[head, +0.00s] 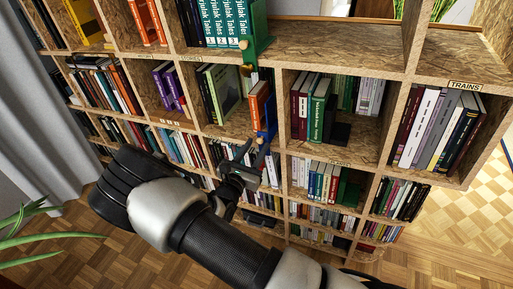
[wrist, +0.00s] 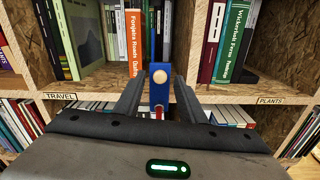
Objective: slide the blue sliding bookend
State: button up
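The blue sliding bookend (wrist: 160,94) stands upright at the front of a shelf compartment, with a round pale wooden knob (wrist: 160,76) on its face. It touches or nearly touches an orange book (wrist: 134,42) on its left. In the head view the blue bookend (head: 270,118) is a narrow strip beside the divider. My gripper (head: 251,150) is open just in front of and below it. In the wrist view the fingers of my gripper (wrist: 158,86) flank the bookend left and right, with gaps; I cannot tell how far ahead it is.
A wooden divider (wrist: 187,42) stands close right of the bookend. A green bookend (head: 257,35) is on the shelf above. Dark green books (wrist: 62,40) lean at the left, with bare shelf (wrist: 103,80) between them and the orange book. Labels read TRAVEL (wrist: 60,96) and PLANTS (wrist: 271,100).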

jog(key=shift+w+d, duration=0.15)
jog(key=shift+w, duration=0.3)
grip_shut()
jog(key=shift+s+d+r+p, duration=0.2)
jog(key=shift+s+d+p, duration=0.05)
jog(key=shift+d+p, duration=0.35)
jog(key=shift+s+d, duration=0.1)
jog(key=shift+d, duration=0.25)
grip_release()
jog(key=shift+a+f, duration=0.1)
jog(key=shift+a, duration=0.05)
jog(key=p+v, duration=0.1)
jog(key=v, duration=1.6)
jog(key=shift+s, duration=0.2)
